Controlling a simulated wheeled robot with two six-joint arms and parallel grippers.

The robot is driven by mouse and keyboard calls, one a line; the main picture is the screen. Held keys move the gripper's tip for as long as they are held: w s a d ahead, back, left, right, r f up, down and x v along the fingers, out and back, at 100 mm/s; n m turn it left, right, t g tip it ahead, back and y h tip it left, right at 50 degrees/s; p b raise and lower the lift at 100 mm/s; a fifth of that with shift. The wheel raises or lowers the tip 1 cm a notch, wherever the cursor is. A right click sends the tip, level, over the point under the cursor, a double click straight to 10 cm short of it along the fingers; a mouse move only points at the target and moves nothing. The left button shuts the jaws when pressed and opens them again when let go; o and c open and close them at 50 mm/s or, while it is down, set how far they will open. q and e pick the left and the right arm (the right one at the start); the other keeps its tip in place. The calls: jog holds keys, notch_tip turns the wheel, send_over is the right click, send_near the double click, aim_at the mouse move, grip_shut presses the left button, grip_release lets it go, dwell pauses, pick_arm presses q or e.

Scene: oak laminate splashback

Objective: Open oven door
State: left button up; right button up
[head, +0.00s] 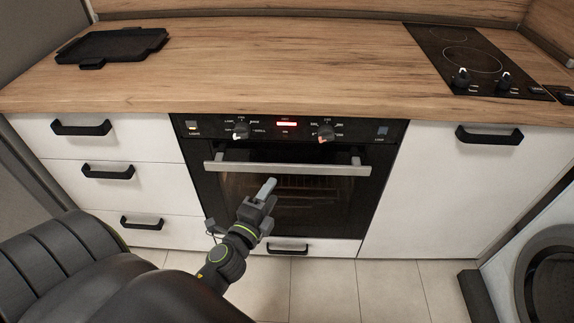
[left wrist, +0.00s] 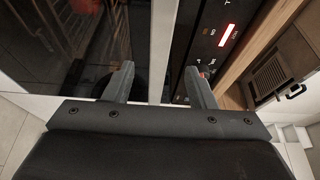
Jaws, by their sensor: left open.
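The oven (head: 286,215) is set in the white cabinet front. Its dark glass door looks shut, with a rack dimly visible through the glass. A silver bar handle (head: 290,169) runs across the top of the door. My left gripper (head: 266,188) is in front of the door, just below the handle and left of its middle in the head view. In the left wrist view the left gripper (left wrist: 160,82) is open, and the light handle bar (left wrist: 161,50) shows between its two fingers. I cannot tell whether they touch it. My right gripper is not in view.
The control panel (head: 285,130) with knobs and a red display is above the handle. White drawers (head: 100,170) are left of the oven and a white cabinet (head: 440,190) is right. A black tray (head: 110,45) and a cooktop (head: 470,60) are on the wooden counter.

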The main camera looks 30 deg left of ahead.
aim_at(286, 170)
pick_arm(q)
jog(key=w, duration=0.3)
jog(key=w+a, duration=0.1)
jog(key=w, duration=0.4)
jog(key=shift+w+a+p, duration=0.15)
jog(key=shift+w+p, duration=0.25)
jog(key=shift+w+a, duration=0.15)
jog(key=shift+w, duration=0.55)
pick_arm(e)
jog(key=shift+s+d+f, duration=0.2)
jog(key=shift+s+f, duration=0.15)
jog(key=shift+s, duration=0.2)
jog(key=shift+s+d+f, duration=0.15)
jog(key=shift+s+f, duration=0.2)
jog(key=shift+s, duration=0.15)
pick_arm(q)
grip_shut()
